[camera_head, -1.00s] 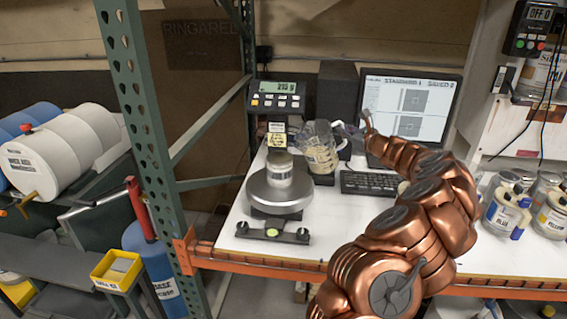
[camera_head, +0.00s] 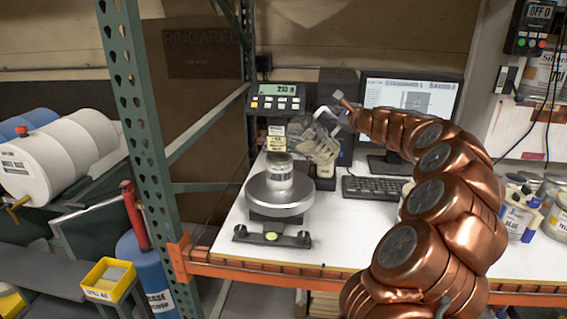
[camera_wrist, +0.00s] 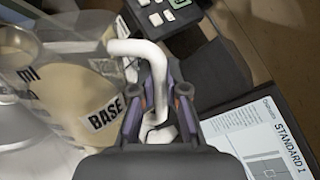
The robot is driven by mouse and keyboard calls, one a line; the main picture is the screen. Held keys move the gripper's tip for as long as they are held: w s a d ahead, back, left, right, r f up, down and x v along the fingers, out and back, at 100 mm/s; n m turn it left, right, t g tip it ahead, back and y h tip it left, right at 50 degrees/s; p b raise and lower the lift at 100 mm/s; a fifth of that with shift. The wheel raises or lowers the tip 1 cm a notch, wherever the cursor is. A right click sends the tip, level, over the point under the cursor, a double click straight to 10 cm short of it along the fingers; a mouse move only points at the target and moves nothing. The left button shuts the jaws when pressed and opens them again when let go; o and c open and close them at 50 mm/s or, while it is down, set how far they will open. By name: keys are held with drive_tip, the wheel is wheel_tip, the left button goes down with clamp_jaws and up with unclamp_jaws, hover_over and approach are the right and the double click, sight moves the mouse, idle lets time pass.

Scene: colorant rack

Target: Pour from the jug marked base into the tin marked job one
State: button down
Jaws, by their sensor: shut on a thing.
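The jug marked BASE (camera_wrist: 103,112) is clear and holds cream liquid in the wrist view. My gripper (camera_wrist: 160,108) is shut on its white handle. In the head view the jug (camera_head: 318,143) tilts left, with its upper part close to the tin. The gripper's fingers are hard to make out there. I cannot make out a stream between jug and tin.
The scale display (camera_head: 278,89) is lit, reading about 233. A keyboard (camera_head: 372,189) and monitor (camera_head: 412,105) stand to the right. A green rack post (camera_head: 145,120) rises at left.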

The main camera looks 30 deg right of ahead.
drive_tip(key=shift+w+a+r+n+b, duration=0.1)
drive_tip(key=shift+a+r+n+b, duration=0.25)
drive_tip(key=shift+a+n+b, duration=0.55)
idle(2.0)
drive_tip(key=shift+w+a+r+n+h+b, duration=0.1)
drive_tip(key=shift+a+r+n+h+b, duration=0.15)
drive_tip(key=shift+r+b, duration=0.35)
idle(2.8)
